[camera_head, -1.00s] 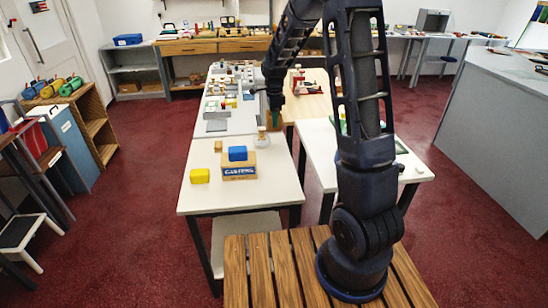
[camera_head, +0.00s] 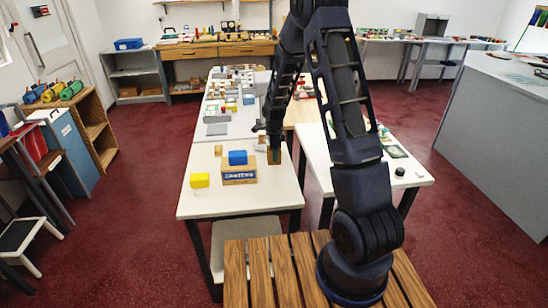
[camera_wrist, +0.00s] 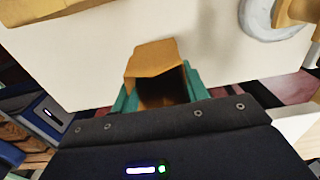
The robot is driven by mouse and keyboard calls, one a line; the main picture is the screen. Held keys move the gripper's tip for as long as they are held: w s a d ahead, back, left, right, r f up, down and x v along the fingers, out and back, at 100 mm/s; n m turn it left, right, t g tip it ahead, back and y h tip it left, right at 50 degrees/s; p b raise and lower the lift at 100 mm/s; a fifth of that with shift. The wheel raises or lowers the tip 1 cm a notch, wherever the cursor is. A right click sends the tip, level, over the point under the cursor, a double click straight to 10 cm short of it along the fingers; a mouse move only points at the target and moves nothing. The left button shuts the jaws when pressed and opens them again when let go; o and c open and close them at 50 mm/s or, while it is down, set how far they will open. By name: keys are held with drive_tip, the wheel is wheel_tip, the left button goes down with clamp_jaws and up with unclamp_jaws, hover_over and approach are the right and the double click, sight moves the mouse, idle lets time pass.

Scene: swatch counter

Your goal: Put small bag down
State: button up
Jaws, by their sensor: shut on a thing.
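A small tan-brown bag (camera_wrist: 155,65) sits between the teal fingers of my gripper (camera_wrist: 160,95) in the wrist view; its dark hollow side faces the camera. In the head view my gripper (camera_head: 274,150) points down at the right edge of the near white table (camera_head: 230,203), with the brown bag (camera_head: 274,158) low between its fingers. I cannot tell whether the bag touches the tabletop.
A yellow one (camera_head: 200,180) lies farther left. A small tan block (camera_head: 218,150) stands behind. The table's front is clear.

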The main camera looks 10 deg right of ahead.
drive_tip(key=shift+f, duration=1.1)
drive_tip(key=shift+f, duration=0.1)
drive_tip(key=o, duration=0.9)
drive_tip(key=shift+o, duration=0.2)
